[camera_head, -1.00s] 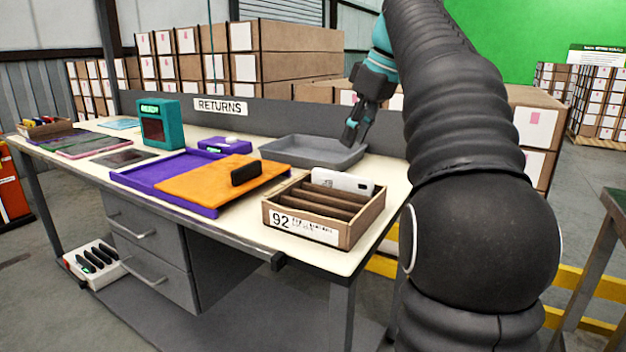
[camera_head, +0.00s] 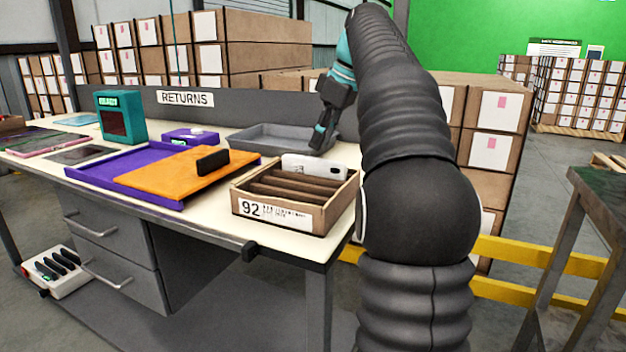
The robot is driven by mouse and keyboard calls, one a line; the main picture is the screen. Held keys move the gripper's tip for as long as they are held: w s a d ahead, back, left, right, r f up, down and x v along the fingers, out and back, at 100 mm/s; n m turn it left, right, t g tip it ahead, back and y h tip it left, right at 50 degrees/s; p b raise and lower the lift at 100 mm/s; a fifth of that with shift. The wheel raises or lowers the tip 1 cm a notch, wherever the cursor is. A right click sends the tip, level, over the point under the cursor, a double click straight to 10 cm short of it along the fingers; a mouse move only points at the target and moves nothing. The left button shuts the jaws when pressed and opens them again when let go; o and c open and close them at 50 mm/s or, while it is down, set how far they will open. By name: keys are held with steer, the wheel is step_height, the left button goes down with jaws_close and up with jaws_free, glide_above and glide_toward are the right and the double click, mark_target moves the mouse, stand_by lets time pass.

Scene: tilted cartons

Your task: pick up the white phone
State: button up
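The white phone (camera_head: 314,167) stands on edge in the rear slot of a slotted cardboard carton (camera_head: 296,211) labelled 92, at the right end of the returns table (camera_head: 320,248). Its upper part shows above the carton's dividers; its lower part is hidden. My gripper (camera_head: 318,140) points down above the right end of the grey tray, behind the phone and apart from it. The gripper is seen small and from the side, so the gap between its fingers is unclear.
A grey tray (camera_head: 240,139) lies behind the carton. A black phone (camera_head: 212,161) stands on an orange board (camera_head: 165,178) over a purple tray (camera_head: 88,174). A teal box (camera_head: 121,118) and a purple box (camera_head: 190,137) stand farther left. A grey panel backs the table.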

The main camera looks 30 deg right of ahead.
mark_target(316, 159)
steer(key=b+x, duration=0.1)
steer(key=x, duration=0.3)
steer(key=shift+s+d+f+b, duration=0.15)
steer(key=shift+d+f+b, duration=0.05)
steer(key=shift+b, duration=0.1)
steer(key=shift+a+f, duration=0.2)
steer(key=shift+f, duration=0.3)
jaws_close()
